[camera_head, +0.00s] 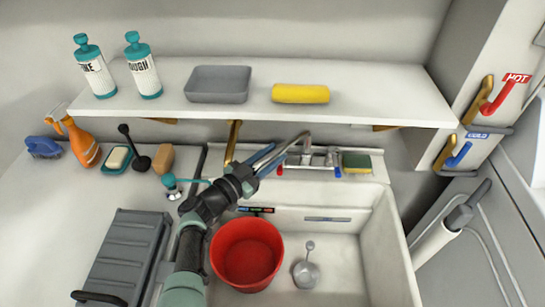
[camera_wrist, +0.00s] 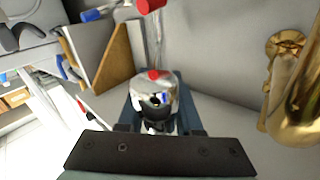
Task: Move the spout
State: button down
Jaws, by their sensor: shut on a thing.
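The chrome spout (camera_head: 297,141) belongs to the faucet at the back of the white sink (camera_head: 350,212). In the head view it slants down and left from the faucet body toward my gripper (camera_head: 276,156). My gripper is shut on the spout, with its blue fingers on either side of it. In the wrist view the chrome metal (camera_wrist: 154,92), with a red and blue mark, shows between the fingers of my gripper (camera_wrist: 160,108). The exact contact is partly hidden by the gripper's dark body.
A red bucket (camera_head: 246,254) and a metal strainer (camera_head: 306,270) are in the sink. A green-yellow sponge (camera_head: 357,162) sits right of the faucet. The white shelf (camera_head: 375,94) overhangs behind, with a brass bracket (camera_head: 232,141) close to my gripper. A grey toolbox (camera_head: 122,254) is at left.

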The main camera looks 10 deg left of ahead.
jog(key=shift+d, duration=0.1)
jog(key=c, duration=0.6)
grip_release()
jog(key=shift+s+a, duration=0.15)
jog(key=shift+a, duration=0.05)
jog(key=p+v, duration=0.4)
jog(key=v, duration=0.8)
jog(key=shift+s+a, duration=0.1)
jog(key=shift+s, duration=0.15)
jog(key=shift+f, duration=0.1)
